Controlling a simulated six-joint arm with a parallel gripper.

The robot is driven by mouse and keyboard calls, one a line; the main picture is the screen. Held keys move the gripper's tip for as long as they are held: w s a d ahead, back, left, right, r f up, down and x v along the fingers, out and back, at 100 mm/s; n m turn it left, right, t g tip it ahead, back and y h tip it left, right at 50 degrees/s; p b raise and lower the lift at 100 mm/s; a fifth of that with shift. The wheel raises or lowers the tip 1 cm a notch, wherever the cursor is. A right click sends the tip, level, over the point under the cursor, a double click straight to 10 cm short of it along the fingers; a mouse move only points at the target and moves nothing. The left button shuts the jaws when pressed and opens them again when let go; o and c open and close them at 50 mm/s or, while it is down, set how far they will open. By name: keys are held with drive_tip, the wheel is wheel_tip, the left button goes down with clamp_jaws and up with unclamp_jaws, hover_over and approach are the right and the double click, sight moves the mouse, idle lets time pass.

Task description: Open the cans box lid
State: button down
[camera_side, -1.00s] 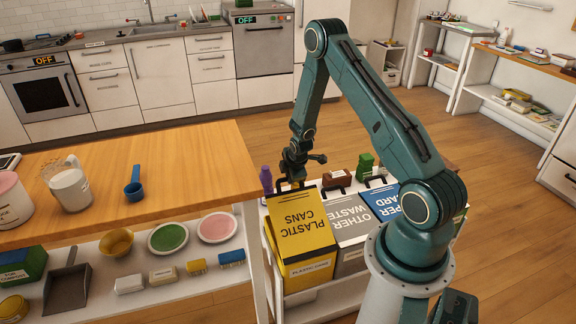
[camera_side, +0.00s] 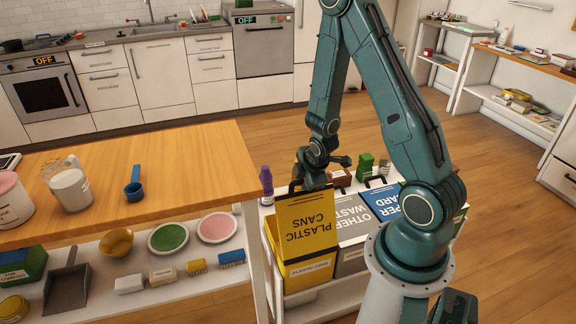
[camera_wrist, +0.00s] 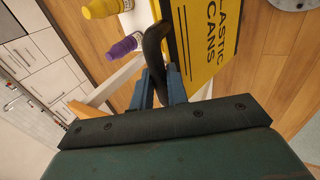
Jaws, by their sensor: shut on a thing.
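The yellow lid (camera_side: 310,232) of the cans box is raised steeply, with its "PLASTIC CANS" face turned to the side camera. The yellow cans box (camera_side: 309,273) stands below it, and part of its opening shows left of the lid. My gripper (camera_side: 300,180) is at the lid's upper edge, shut on its black handle. In the wrist view the blue fingers of my gripper (camera_wrist: 158,90) close around the black handle (camera_wrist: 154,48), with the yellow lid (camera_wrist: 208,40) beside it. The inside of the box is mostly hidden.
The grey "other waste" lid (camera_side: 352,218) and blue paper lid (camera_side: 384,203) are to the right, shut. A purple bottle (camera_side: 266,181) stands close left of my gripper. A brown box (camera_side: 340,177) and green item (camera_side: 365,166) stand behind. The wooden table (camera_side: 190,165) is left.

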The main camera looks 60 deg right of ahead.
drive_tip(key=shift+s+a+f, duration=0.4)
drive_tip(key=shift+s+a, duration=0.05)
drive_tip(key=shift+s, duration=0.3)
drive_tip(key=c, duration=1.4)
unclamp_jaws()
drive_tip(key=shift+o, duration=0.2)
drive_tip(key=shift+w+d, duration=0.1)
drive_tip(key=shift+w+r, duration=0.1)
drive_tip(key=shift+r, duration=0.1)
drive_tip(key=shift+r, duration=0.1)
drive_tip(key=shift+d+r, duration=0.1)
drive_tip(key=shift+r, duration=0.3)
wheel_tip(320, 180, up, 19)
drive_tip(key=shift+f, duration=0.1)
